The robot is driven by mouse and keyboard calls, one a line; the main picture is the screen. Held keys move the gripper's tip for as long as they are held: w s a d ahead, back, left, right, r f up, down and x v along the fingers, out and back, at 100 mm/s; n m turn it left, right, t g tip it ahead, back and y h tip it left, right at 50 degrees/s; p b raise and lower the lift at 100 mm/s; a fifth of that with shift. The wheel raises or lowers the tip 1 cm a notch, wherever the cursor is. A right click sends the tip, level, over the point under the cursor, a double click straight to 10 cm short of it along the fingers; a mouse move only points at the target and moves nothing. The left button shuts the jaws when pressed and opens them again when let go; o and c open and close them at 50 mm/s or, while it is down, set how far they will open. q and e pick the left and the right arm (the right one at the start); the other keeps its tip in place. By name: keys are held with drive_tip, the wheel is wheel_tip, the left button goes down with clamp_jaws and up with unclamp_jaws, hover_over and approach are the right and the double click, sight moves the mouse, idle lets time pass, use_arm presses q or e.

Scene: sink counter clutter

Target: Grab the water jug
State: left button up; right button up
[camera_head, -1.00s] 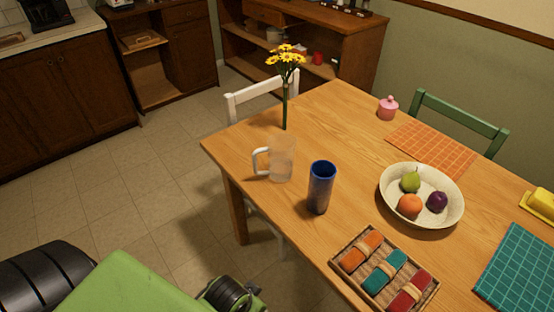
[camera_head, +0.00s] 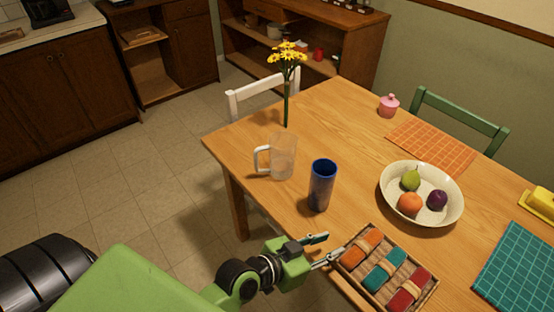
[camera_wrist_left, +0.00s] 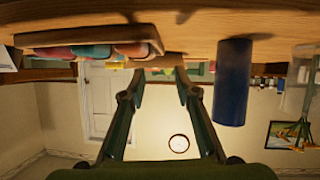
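The water jug (camera_head: 284,157), a clear pitcher with a white handle on its left side, stands upright near the table's left corner. A dark blue tumbler (camera_head: 322,186) stands just to its right and nearer to me; it also shows in the left wrist view (camera_wrist_left: 232,85), which is upside down. My left gripper (camera_head: 328,248) is open and empty at the table's near edge, between the tumbler and the napkin tray, apart from the jug. Its two spread fingers show in the left wrist view (camera_wrist_left: 159,78). My right gripper is not in view.
A wicker tray (camera_head: 343,268) with rolled napkins lies right beside my left gripper. A yellow flower stem (camera_head: 286,105) rises behind the jug. A fruit bowl (camera_head: 453,215) stands to the right. A white chair (camera_head: 262,92) is at the table's far left. The table's middle is clear.

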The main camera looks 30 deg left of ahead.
use_arm(q)
drive_tip(key=w+a+r+n+t+y, duration=0.1)
drive_tip(key=w+a+t, duration=0.1)
drive_tip(key=w+a+r+n+t+y, duration=0.1)
drive_tip(key=w+a+n+t+y, duration=0.1)
drive_tip(key=w, duration=0.1)
drive_tip(key=w+a+r+n+t+y, duration=0.1)
drive_tip(key=w+a+r+t+y, duration=0.1)
drive_tip(key=w+a, duration=0.1)
drive_tip(key=shift+w+n+t, duration=0.1)
drive_tip(key=shift+n+t, duration=0.2)
drive_tip(key=shift+n, duration=0.1)
drive_tip(key=n+g+y, duration=0.3)
drive_tip(key=n+y, duration=0.4)
drive_tip(key=y, duration=0.5)
approach(257, 165)
drive_tip(key=x, duration=0.5)
drive_tip(key=shift+w+f, duration=0.3)
drive_tip(key=shift+w, duration=0.05)
drive_tip(key=shift+a+r+p+x, duration=0.1)
drive_tip(key=shift+p+x, duration=0.05)
drive_tip(key=shift+x, duration=1.2)
drive_tip(key=shift+a+r+p+x, duration=0.15)
drive_tip(key=shift+x, duration=1.2)
drive_tip(key=shift+s+r, duration=0.1)
drive_tip(key=shift+s, duration=0.1)
clamp_jaws()
